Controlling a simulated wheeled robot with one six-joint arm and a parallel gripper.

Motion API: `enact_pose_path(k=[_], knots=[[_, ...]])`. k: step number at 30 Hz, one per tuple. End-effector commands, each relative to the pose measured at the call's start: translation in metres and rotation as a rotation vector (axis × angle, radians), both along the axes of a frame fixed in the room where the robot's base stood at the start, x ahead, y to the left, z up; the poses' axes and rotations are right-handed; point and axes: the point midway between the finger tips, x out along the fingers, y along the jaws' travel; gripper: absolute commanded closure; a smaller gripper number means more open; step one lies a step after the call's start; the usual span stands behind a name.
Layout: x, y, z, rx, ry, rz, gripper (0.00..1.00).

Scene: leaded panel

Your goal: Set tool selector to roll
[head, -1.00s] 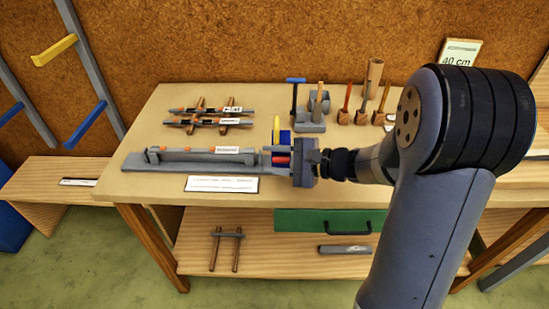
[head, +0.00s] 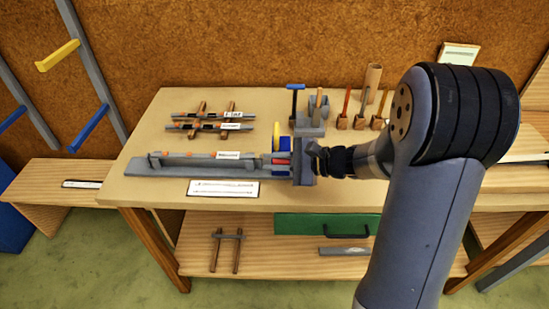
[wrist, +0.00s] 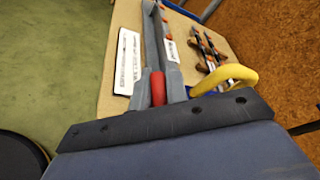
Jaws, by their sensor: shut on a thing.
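A long grey tool (head: 205,170) lies along the front of the bench, with small orange marks and a white label. At its right end are a red handle (head: 282,158), a yellow lever (head: 276,138) and a blue part. My gripper (head: 290,163) is at this end, shut on the red handle. In the wrist view the red handle (wrist: 157,88) sits between the grey fingers, and the yellow loop (wrist: 238,73) stands to their right. No selector markings are readable, so I cannot tell the selector's setting. The gripper body hides part of the tool's right end.
Grey bars on wooden rests (head: 205,122) lie behind the tool. A blue-topped tool (head: 296,90) and several wooden-handled tools stand at the back right. A white card (head: 223,188) lies at the front edge. A green drawer or case (head: 325,226) is below the bench top.

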Motion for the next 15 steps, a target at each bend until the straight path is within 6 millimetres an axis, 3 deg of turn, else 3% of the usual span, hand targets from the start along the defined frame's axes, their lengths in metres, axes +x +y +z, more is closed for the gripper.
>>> enact_pose_path(k=[1, 7, 15], knots=[[0.0026, -0.0002, 0.008, 0.001, 0.037, 0.001, 1.0], [0.0075, -0.0003, 0.0082, 0.005, 0.156, -0.001, 1.0], [0.0086, -0.0004, 0.0062, 0.006, 0.179, -0.002, 1.0]])
